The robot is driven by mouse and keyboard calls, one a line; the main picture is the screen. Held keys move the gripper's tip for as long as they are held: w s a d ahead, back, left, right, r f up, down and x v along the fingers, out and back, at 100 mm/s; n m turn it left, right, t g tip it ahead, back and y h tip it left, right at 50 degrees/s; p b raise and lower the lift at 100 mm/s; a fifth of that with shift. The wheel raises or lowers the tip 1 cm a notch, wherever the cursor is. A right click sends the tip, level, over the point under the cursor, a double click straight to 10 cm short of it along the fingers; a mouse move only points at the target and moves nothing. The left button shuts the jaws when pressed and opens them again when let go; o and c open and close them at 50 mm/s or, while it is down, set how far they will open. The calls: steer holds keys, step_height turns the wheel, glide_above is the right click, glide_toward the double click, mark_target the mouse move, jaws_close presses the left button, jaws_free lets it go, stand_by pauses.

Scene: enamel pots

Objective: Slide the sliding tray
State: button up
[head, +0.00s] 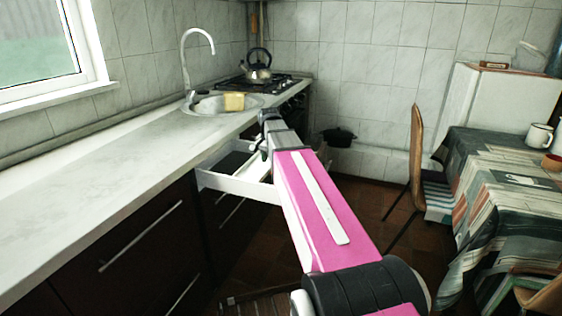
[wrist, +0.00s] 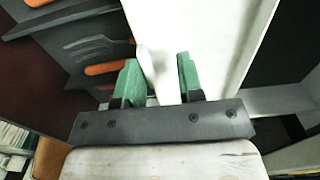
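A white drawer (head: 238,187) stands pulled out below the counter, near the sink. The sliding tray appears to be the broad white piece (wrist: 220,35) across the top middle of the wrist view; in the head view a pale part of it (head: 259,170) seems to show inside the drawer. My gripper (wrist: 160,78) has two green fingers set apart, with a narrow white part between and beyond them. I cannot tell whether either finger touches it. In the head view my gripper (head: 258,155) is over the drawer, partly hidden by my arm.
Orange-handled items (wrist: 105,68) lie in a dark compartment left of the white piece in the wrist view. The counter (head: 110,185) runs along the left. A chair (head: 417,150) and covered table (head: 500,180) stand right, with open floor between.

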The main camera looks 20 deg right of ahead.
steer(key=w+a, duration=0.2)
steer(key=a, duration=0.1)
steer(key=w+a, duration=0.2)
steer(key=a, duration=0.1)
steer(key=w+a, duration=0.3)
steer(key=shift+a+r, duration=0.15)
step_height(320, 180, up, 10)
steer(key=shift+a, duration=0.35)
steer(key=shift+w+r, duration=0.1)
steer(key=f, duration=0.3)
steer(key=d+f, duration=0.1)
steer(key=f, duration=0.3)
steer(key=s+f, duration=0.1)
steer(key=f, duration=0.2)
steer(key=shift+d+f, duration=0.3)
